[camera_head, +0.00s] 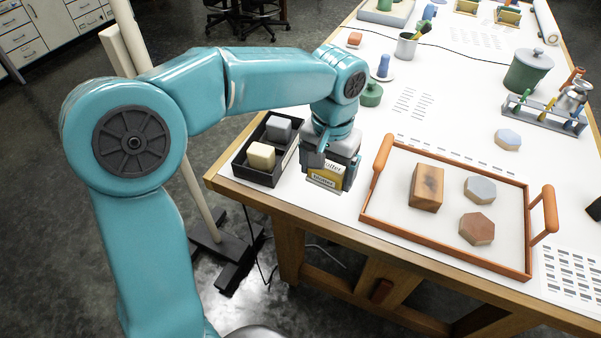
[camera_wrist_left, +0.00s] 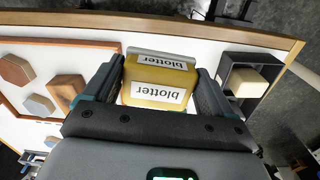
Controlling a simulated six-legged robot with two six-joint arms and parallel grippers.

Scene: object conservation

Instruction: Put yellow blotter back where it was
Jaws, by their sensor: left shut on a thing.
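The yellow blotter (camera_head: 325,178), with white labels reading "blotter", is between the fingers of my left gripper (camera_head: 330,172). In the left wrist view the blotter (camera_wrist_left: 158,78) fills the space between the two fingers of the left gripper (camera_wrist_left: 158,88), which is shut on it. The gripper points down at the white table top near the front left edge, between the black box and the orange tray. I cannot tell whether the blotter touches the table. My right gripper is not in view.
A black divided box (camera_head: 243,170) holding a grey block (camera_head: 278,128) and a cream block (camera_head: 261,156) stands left of the gripper. An orange-rimmed tray (camera_head: 440,258) with a wooden block (camera_head: 426,188) and two hexagonal pieces lies to the right. A green pot (camera_head: 527,72) stands farther back.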

